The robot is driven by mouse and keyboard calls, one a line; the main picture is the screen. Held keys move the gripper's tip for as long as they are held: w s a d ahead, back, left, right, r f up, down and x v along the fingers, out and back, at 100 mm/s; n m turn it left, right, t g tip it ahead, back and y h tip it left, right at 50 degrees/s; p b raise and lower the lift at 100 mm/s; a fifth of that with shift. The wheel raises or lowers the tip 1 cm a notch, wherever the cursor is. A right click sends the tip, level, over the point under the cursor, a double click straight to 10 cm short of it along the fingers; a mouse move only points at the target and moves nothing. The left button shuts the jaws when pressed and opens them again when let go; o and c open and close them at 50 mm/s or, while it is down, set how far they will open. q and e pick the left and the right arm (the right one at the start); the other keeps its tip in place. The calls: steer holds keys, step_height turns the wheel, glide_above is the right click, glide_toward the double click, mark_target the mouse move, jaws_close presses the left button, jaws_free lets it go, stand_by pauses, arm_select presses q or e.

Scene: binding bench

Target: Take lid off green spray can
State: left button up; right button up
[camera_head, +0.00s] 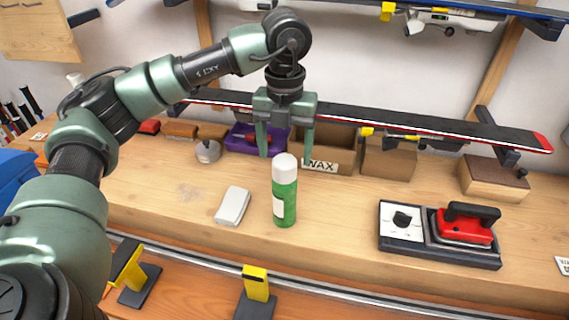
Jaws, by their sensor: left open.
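The green spray can (285,207) stands upright on the wooden bench, with a white label on its side. Its white lid (285,168) sits on top. My left gripper (285,153) points down with its two green fingers spread apart and nothing between them. The fingertips appear around or just behind the lid's top; I cannot tell the exact depth or whether they touch it. My right gripper is not in view.
A white block (233,206) lies left of the can. Behind stand a purple bin (242,139) and a cardboard box marked WAX (338,160). A red iron (466,226) rests on a dark base at right. A ski (420,126) spans the back.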

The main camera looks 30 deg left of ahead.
arm_select(q)
step_height(320, 180, down, 4)
steer(key=shift+a+r+p, duration=0.1)
steer(key=shift+r+p, duration=0.15)
steer(key=shift+p, duration=0.55)
steer(key=shift+f, duration=0.35)
steer(key=c, duration=1.4)
steer(key=shift+r, duration=0.15)
steer(key=shift+r+b, duration=0.35)
steer(key=shift+r, duration=0.25)
step_height(320, 180, up, 9)
steer(key=shift+b, duration=1.15)
step_height(320, 180, up, 10)
steer(key=p, duration=0.1)
glide_above(285, 160)
steer(key=shift+s+f, duration=0.1)
steer(key=shift+f, duration=0.1)
